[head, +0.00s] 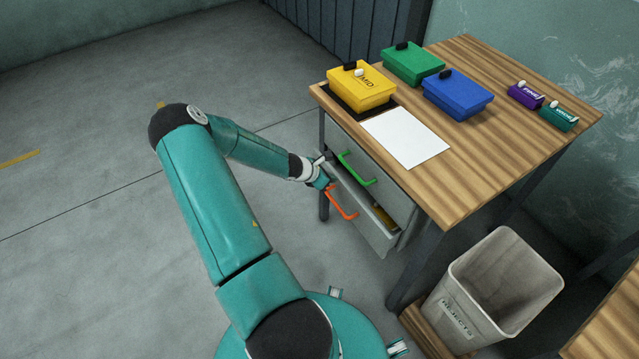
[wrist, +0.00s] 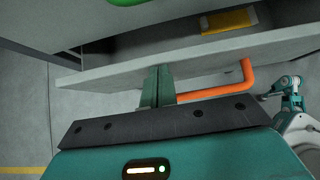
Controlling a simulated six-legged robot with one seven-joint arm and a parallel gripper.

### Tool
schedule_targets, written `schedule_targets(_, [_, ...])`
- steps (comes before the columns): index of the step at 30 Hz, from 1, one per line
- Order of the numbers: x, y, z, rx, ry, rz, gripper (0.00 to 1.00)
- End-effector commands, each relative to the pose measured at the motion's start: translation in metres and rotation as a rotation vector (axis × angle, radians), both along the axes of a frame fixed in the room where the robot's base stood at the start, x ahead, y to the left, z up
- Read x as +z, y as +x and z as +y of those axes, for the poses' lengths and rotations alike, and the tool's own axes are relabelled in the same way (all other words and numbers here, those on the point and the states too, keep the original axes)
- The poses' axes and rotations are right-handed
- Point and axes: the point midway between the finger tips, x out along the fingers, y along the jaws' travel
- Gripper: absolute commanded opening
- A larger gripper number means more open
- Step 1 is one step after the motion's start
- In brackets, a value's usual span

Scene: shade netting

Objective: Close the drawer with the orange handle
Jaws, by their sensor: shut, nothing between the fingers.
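The drawer with the orange handle (head: 378,231) is the lower one in the desk's grey drawer unit. It stands partly open, with a yellow item (wrist: 228,20) inside. Its orange handle (head: 343,205) also shows in the wrist view, right of my fingers. My gripper (head: 324,181) is at the left end of this drawer's front. In the wrist view its fingers (wrist: 158,74) are together and empty, pointing at the grey drawer front (wrist: 105,79) beside the handle. I cannot tell whether the fingertips touch the front.
The upper drawer has a green handle (head: 352,169), close above my gripper. The wooden desktop (head: 490,150) holds yellow (head: 361,88), green (head: 412,65) and blue (head: 457,95) boxes and a white sheet (head: 405,138). A rejects bin (head: 500,285) stands right. The floor left is clear.

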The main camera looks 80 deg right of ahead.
Motion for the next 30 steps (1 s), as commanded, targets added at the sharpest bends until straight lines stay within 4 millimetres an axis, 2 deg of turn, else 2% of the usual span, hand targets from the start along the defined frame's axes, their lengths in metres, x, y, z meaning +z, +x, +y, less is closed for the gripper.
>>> schedule_targets(6, [0.000, -0.007, -0.006, 0.001, 0.000, 0.001, 0.00])
schedule_targets(19, [0.000, -0.006, -0.004, 0.001, 0.000, 0.001, 0.00])
schedule_targets(23, [0.000, 0.006, 0.003, 0.003, 0.000, 0.000, 0.00])
schedule_targets(27, [0.001, 0.028, 0.018, 0.004, 0.001, -0.001, 0.00])
schedule_targets(30, [0.018, 0.039, 0.029, 0.001, -0.002, -0.004, 0.00])
